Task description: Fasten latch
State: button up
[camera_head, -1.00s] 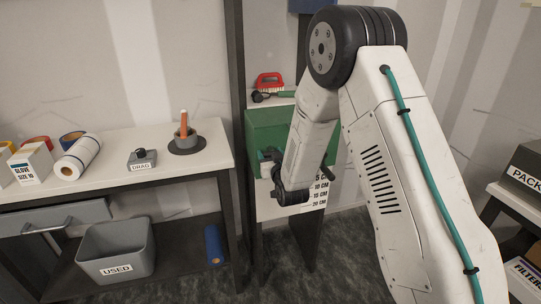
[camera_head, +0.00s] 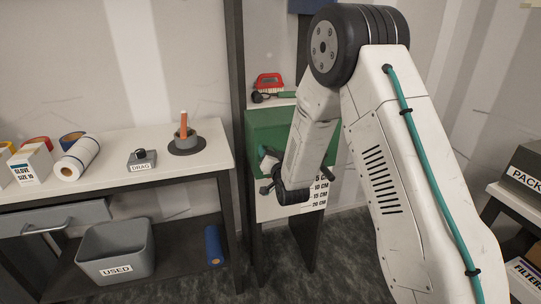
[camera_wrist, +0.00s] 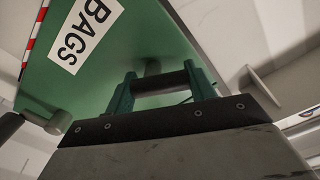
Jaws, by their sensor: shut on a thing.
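A green box (camera_head: 272,128) stands at the middle bench, partly hidden behind my arm. The wrist view shows its green face (camera_wrist: 115,55) close up, with a white BAGS label (camera_wrist: 85,35). My gripper (camera_wrist: 160,92) has its two teal fingers on either side of a dark bar (camera_wrist: 168,82), shut on it. The bar sits just in front of the green face, near a short green post (camera_wrist: 152,67); it appears to be the latch handle. The latch's catch cannot be made out.
A white board with centimetre marks (camera_head: 320,192) hangs below the box. A dark upright post (camera_head: 238,100) stands just left of it. The left bench (camera_head: 110,172) holds a DRAG block (camera_head: 142,160). A red-handled thing (camera_head: 270,82) is on the shelf above.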

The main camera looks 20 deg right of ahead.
jog(key=m, duration=0.6)
jog(key=shift+d+r, duration=0.15)
jog(key=shift+r, duration=0.05)
jog(key=m, duration=0.6)
jog(key=shift+d, duration=0.2)
dwell(0.3)
jog(key=o, duration=1)
jog(key=s, duration=0.7)
jog(key=shift+s, duration=0.4)
